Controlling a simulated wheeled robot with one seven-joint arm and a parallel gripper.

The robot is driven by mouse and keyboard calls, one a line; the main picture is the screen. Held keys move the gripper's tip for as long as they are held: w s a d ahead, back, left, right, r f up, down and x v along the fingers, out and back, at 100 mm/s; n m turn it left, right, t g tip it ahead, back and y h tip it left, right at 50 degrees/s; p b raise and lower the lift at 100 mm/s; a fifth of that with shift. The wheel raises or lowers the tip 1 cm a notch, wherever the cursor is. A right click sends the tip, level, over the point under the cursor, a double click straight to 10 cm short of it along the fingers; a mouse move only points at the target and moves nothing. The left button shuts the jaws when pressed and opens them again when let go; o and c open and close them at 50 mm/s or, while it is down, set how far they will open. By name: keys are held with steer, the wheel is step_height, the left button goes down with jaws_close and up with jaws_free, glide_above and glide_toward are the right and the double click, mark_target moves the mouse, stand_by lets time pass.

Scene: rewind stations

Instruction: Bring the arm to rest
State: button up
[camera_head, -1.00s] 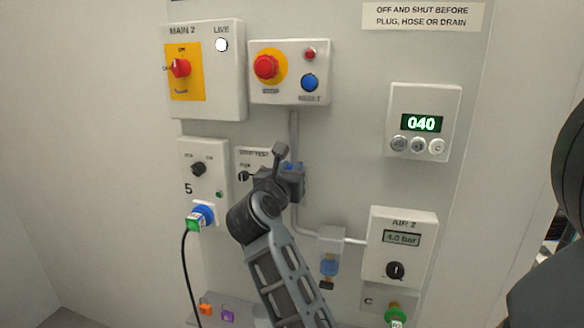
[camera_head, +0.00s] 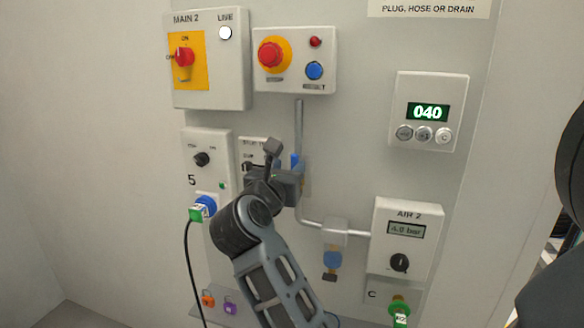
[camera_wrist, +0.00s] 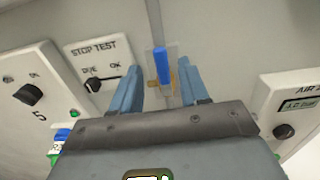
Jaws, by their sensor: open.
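My gripper (camera_head: 290,185) is in front of the wall panel, below the red and blue button box. In the wrist view my gripper (camera_wrist: 160,80) has its two blue-grey fingers apart with nothing held between them. A blue lever (camera_wrist: 161,66) on a pipe shows beyond and between the fingers; I cannot tell how near it is. In the head view the blue lever (camera_head: 295,160) is partly hidden by my gripper. My arm rises from the bottom middle and partly covers the stop test box (camera_head: 253,150).
The MAIN 2 box (camera_head: 208,90) and button box (camera_head: 295,60) are above. Socket 5 holds a blue plug (camera_head: 205,205) with a black cable hanging left of my arm. The AIR 2 box (camera_head: 405,240) and 040 display box (camera_head: 427,110) are to the right.

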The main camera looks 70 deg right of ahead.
steer(key=shift+s+a, duration=0.1)
steer(key=shift+a, duration=1.05)
steer(key=s+a+f+n+t+y, duration=0.25)
steer(key=s+a+n+t, duration=0.25)
steer(key=a+n+t, duration=0.85)
steer(key=s+a+f+n+t+y, duration=0.2)
steer(key=s+a+n+t+y, duration=0.25)
steer(key=n, duration=1.55)
steer(key=s+a+f+n+g+y, duration=0.4)
steer(key=s+a+f+n+y, duration=0.7)
steer(key=n, duration=0.8)
steer(key=s+a+f, duration=0.1)
steer(key=a, duration=0.1)
steer(key=shift+s+a+f, duration=0.3)
steer(key=shift+s, duration=0.1)
